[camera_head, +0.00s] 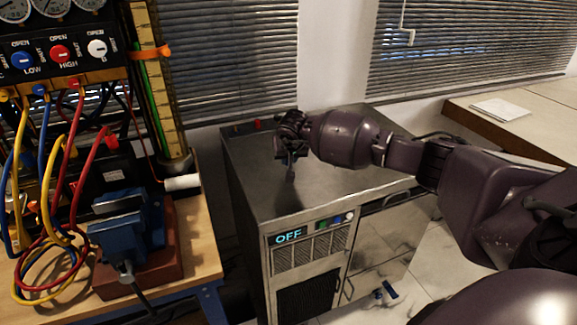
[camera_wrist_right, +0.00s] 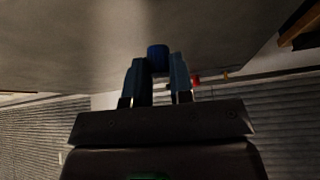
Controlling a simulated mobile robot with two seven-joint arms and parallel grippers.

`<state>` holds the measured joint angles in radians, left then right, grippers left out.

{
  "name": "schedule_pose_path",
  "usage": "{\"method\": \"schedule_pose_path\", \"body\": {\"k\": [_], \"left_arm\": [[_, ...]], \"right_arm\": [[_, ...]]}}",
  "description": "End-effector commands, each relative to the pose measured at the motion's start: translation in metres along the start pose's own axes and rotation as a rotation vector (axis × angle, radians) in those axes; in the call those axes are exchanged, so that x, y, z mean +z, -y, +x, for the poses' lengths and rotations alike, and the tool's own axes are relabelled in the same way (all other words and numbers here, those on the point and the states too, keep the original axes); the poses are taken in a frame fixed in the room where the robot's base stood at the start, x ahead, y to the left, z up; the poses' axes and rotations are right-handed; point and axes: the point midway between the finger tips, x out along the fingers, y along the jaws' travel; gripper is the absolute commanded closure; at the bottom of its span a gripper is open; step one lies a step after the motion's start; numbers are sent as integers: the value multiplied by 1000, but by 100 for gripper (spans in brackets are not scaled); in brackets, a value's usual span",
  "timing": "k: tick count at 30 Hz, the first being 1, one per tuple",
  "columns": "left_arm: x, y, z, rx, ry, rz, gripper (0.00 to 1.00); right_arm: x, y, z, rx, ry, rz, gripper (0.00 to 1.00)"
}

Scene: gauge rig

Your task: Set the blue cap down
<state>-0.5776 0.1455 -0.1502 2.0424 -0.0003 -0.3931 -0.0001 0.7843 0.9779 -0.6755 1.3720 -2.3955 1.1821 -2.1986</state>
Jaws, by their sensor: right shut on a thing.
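My right gripper (camera_head: 290,160) points down over the grey metal cabinet top (camera_head: 340,185), left of its middle. In the right wrist view its two fingers (camera_wrist_right: 157,66) are shut on the blue cap (camera_wrist_right: 157,52), whose blue end sticks out between the fingertips. In the head view I cannot make out the cap at the dark fingertips. The fingertips are close to the cabinet top, but I cannot tell whether the cap touches it. My left gripper is not in view.
A small red thing (camera_head: 258,124) stands at the cabinet top's back edge. The cabinet top around my gripper is clear. A wooden bench with a blue vise (camera_head: 127,225), hoses and a gauge panel (camera_head: 60,55) is at the left. A pale counter (camera_head: 540,110) is at the right.

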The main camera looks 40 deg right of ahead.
Motion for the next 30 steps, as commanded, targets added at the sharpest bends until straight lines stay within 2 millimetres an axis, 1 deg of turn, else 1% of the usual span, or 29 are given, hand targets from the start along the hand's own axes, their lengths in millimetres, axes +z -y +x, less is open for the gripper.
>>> {"method": "schedule_pose_path", "body": {"k": [1,3,6,14,19,20,24,25,30], "left_arm": [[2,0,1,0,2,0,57],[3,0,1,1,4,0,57],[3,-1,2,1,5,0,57],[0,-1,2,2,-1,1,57],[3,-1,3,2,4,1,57],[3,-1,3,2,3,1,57],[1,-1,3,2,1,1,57],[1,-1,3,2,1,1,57],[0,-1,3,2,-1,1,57]], "right_arm": [[6,0,9,1,6,1,100],[12,0,18,1,6,1,100],[16,0,27,0,4,0,100],[16,0,28,1,2,0,100],[18,0,32,2,3,-1,100],[19,0,32,1,2,0,77],[18,0,31,1,2,0,56],[18,0,31,1,2,0,53],[18,0,31,1,2,0,53]]}}
